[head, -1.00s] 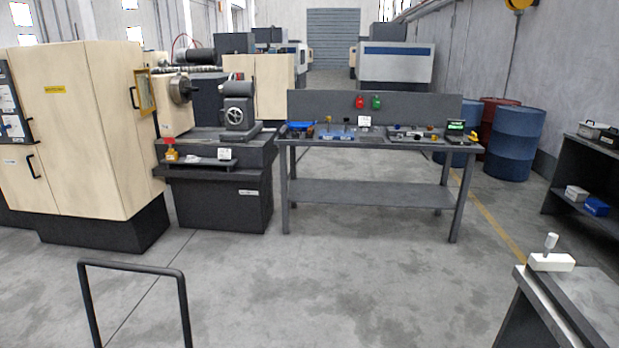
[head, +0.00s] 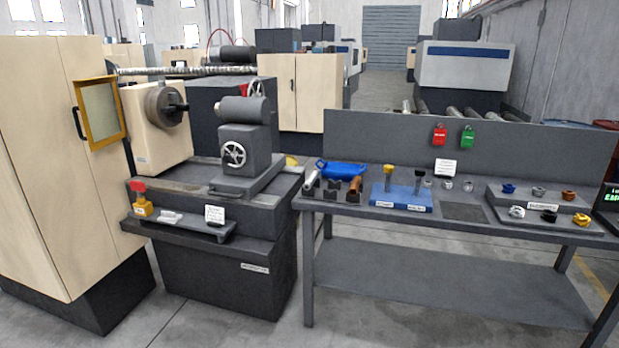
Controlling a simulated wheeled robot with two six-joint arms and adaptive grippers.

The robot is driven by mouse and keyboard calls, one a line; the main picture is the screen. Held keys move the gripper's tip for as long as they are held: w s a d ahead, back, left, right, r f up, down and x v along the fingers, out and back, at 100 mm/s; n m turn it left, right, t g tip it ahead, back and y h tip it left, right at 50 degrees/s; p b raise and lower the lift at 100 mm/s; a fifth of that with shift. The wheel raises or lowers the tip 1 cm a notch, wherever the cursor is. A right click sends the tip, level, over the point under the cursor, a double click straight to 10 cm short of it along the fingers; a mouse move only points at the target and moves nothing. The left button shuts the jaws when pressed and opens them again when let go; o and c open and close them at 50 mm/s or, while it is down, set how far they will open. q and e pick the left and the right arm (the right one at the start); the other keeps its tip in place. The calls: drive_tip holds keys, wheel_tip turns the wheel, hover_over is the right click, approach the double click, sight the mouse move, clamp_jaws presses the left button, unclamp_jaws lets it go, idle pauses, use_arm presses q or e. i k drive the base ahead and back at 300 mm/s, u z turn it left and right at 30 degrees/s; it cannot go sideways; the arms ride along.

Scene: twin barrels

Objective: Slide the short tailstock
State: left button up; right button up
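The short tailstock (head: 242,150) is a dark grey block with a horizontal barrel (head: 243,109) on top and a pale handwheel (head: 233,153) on its front face. It stands on the dark lathe bed (head: 180,183), at the right part of the bed. The chuck (head: 165,105) of the cream headstock faces it from the left, with a clear gap between them. Neither of my grippers shows in the head view.
A grey workbench (head: 440,275) with small parts, a blue block (head: 401,198) and a back panel stands right of the lathe. A shelf (head: 180,228) with a red-topped yellow item (head: 140,200) juts from the lathe front. Bare floor shows at lower left.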

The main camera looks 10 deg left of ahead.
sight(249, 118)
drive_tip(key=u, duration=0.1)
drive_tip(key=i, duration=2.45)
drive_tip(key=u, duration=0.15)
